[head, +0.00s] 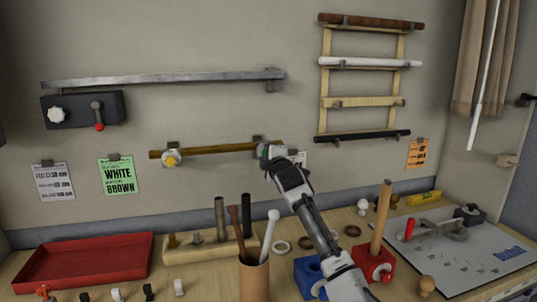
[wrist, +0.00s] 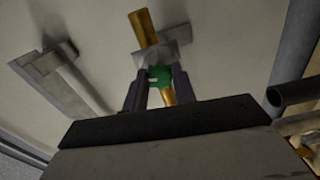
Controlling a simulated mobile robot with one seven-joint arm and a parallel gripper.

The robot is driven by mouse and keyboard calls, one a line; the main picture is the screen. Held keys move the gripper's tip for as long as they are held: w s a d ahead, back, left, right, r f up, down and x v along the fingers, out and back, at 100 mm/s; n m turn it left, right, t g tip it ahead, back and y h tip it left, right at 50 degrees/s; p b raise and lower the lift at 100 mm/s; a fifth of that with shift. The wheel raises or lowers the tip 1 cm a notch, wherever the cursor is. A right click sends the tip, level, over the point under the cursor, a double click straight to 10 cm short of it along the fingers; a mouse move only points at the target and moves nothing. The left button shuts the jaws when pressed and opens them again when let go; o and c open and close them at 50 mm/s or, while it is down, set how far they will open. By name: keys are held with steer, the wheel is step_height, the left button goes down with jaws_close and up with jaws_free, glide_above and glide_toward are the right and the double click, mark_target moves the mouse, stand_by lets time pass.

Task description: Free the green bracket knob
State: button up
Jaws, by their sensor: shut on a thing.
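The green bracket knob (wrist: 159,76) sits between the two fingertips of my gripper (wrist: 155,80) in the wrist view, in front of a grey bracket (wrist: 165,54). My gripper (head: 268,155) is shut on the knob at the right end of a brass rod (head: 217,149) on the wall. The rod (wrist: 143,27) passes behind the knob in the wrist view. The rod's left bracket carries a yellow knob (head: 170,160).
A long grey bar (head: 165,79) hangs above, and a ladder-like rack (head: 326,75) hangs to the upper right. Below on the table stand a block with upright pegs (head: 205,249), a cup of rods (head: 254,281) and a red tray (head: 85,260).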

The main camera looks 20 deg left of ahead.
steer(key=shift+n, duration=1.1)
steer(key=shift+p, duration=0.3)
steer(key=o, duration=1)
steer(key=b+v, duration=0.5)
steer(key=v, duration=0.9)
steer(key=shift+b, duration=0.35)
